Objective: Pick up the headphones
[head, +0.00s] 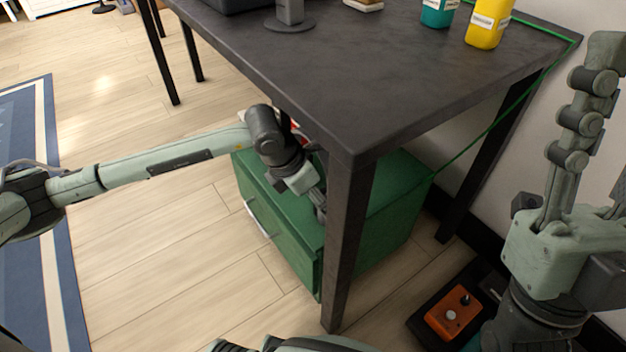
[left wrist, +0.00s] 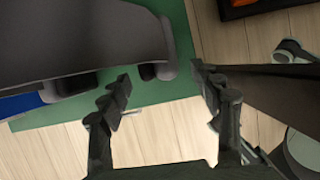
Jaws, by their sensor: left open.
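A large dark grey rounded object, which looks like the headphones (left wrist: 85,40), lies over the green cabinet top in the left wrist view. Its rounded end (left wrist: 160,68) is close to my fingertips. In the head view the headphones cannot be made out, hidden behind the table and my arm. My left gripper (head: 319,203) is beside the near table leg, over the green cabinet. In the left wrist view my left gripper (left wrist: 162,80) is open with nothing between its fingers. My right gripper (head: 588,115) points up at the right edge; its opening is not clear.
The dark table (head: 400,100) stands over the green cabinet (head: 392,205); its near leg (head: 345,240) is close to my left gripper. Green and yellow bottles (head: 487,25) stand on top.

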